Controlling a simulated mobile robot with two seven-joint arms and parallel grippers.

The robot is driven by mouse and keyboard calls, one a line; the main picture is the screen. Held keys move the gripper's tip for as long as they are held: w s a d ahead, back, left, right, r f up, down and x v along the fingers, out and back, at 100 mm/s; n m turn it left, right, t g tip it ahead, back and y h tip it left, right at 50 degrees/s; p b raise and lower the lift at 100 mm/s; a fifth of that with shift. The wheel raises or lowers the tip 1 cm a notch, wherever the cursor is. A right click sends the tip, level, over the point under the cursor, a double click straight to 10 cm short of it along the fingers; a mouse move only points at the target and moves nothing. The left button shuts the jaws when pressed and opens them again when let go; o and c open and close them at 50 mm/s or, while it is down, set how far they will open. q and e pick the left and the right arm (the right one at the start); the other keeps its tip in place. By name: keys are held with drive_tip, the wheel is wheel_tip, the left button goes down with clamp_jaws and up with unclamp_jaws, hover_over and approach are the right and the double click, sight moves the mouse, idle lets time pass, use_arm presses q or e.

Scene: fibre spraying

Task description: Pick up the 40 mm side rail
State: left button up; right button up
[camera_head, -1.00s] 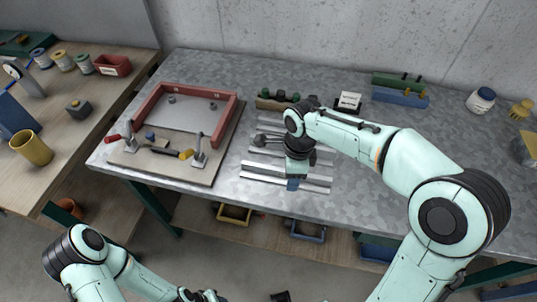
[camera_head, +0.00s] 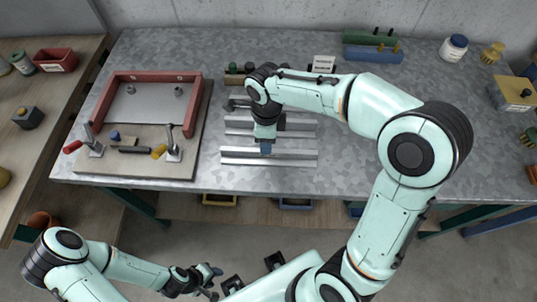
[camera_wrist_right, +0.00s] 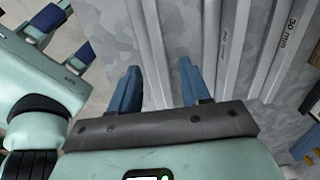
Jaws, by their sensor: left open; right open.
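Several metal rails lie side by side on the metal table. The rail nearest the front edge (camera_head: 295,159) is under my right gripper (camera_head: 266,150); I read no 40 mm mark in either view. In the right wrist view, my right gripper (camera_wrist_right: 157,88) is open and empty, its blue fingers on either side of the view of a rail (camera_wrist_right: 155,45). I cannot tell the gap between fingers and rail. Another rail (camera_wrist_right: 226,45) has small unreadable print, and one farther right is marked 30 mm (camera_wrist_right: 288,35). My left gripper (camera_head: 213,281) is open and empty, low before the table.
A red-framed mould (camera_head: 151,100) with clamps stands on a board left of the rails. Dark-topped items in a wooden holder (camera_head: 235,79), a label card (camera_head: 323,64) and blue and green blocks (camera_head: 371,54) stand behind. The table's right part is mostly clear.

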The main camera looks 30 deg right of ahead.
sight(269, 157)
drive_tip(key=f, duration=0.5)
drive_tip(key=shift+s+d, duration=0.2)
drive_tip(key=shift+d, duration=0.05)
clamp_jaws()
drive_tip(key=shift+r, duration=0.1)
